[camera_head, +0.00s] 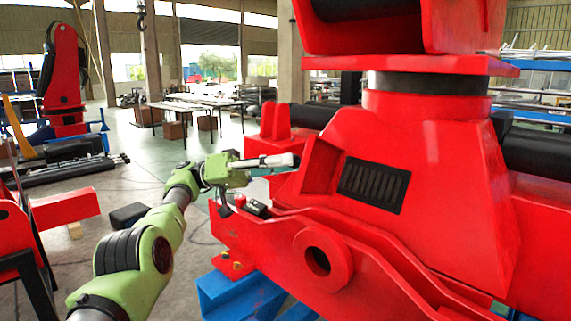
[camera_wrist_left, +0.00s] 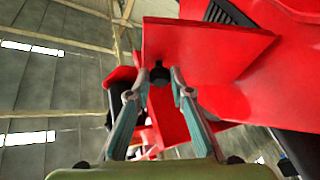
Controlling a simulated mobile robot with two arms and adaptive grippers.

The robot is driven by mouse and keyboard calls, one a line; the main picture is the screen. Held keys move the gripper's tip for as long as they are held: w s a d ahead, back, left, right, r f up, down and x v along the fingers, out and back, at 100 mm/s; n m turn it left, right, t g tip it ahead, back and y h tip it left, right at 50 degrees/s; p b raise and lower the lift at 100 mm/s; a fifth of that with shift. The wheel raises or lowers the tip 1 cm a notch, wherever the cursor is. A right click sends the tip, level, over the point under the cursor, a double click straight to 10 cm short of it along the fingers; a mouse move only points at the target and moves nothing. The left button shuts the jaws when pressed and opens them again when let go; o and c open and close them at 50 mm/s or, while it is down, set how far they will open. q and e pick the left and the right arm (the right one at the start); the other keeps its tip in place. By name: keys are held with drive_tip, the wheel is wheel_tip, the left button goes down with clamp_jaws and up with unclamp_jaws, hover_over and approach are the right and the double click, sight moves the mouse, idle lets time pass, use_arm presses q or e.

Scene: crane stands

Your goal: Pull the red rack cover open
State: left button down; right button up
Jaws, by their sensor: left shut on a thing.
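The red rack cover (camera_head: 320,166) is a flat red panel on the side of the big red crane base. It stands out at an angle, left of a black slotted rack (camera_head: 374,185) that is exposed. My left gripper (camera_head: 296,160) is at the cover's outer left edge. In the left wrist view the cover (camera_wrist_left: 205,48) fills the upper middle, and a small dark knob (camera_wrist_left: 159,74) at its edge sits between the fingertips of my left gripper (camera_wrist_left: 158,84). The gripper is shut on it. My right gripper is not in view.
A red ledge with a round boss (camera_head: 322,253) juts out below the cover. Blue supports (camera_head: 240,296) stand below. Open floor lies to the left, with tables (camera_head: 205,105) farther back.

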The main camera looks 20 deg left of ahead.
use_arm(q)
drive_tip(key=shift+d+g, duration=0.15)
drive_tip(key=shift+g, duration=0.25)
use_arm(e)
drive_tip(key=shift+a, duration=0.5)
use_arm(q)
drive_tip(key=shift+s+d+f, duration=0.1)
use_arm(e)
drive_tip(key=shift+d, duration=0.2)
use_arm(q)
drive_tip(key=c, duration=1.8)
unclamp_jaws()
drive_tip(key=shift+d, duration=0.1)
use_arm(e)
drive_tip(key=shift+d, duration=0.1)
